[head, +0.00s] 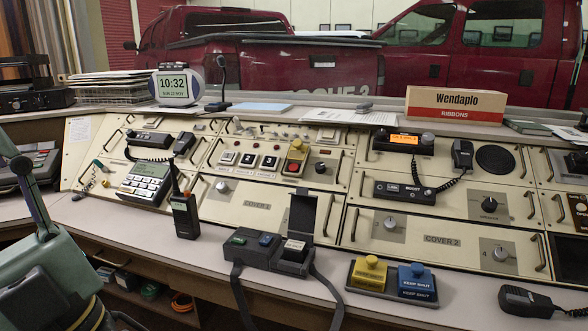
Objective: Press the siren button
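No label reading "siren" can be made out in the head view. A red button (292,168) sits on the sloped console panel, under a raised yellow guard (297,149). To its left is a row of square push buttons, among them a white one (227,157), with small labels too fine to read. A black button box (265,252) on the front ledge has a green button (238,240), a blue button (266,240) and a pale-topped button (294,246) under an upright open black lid (302,213). My gripper cannot be made out in this view.
A handheld radio (185,215) stands upright on the ledge. A holder carries a yellow (369,273) and a blue (412,280) "KEEP SHUT" piece. A microphone (530,302) lies at right. A keypad phone (146,183), clock (174,86) and ribbons box (455,104) stand further back.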

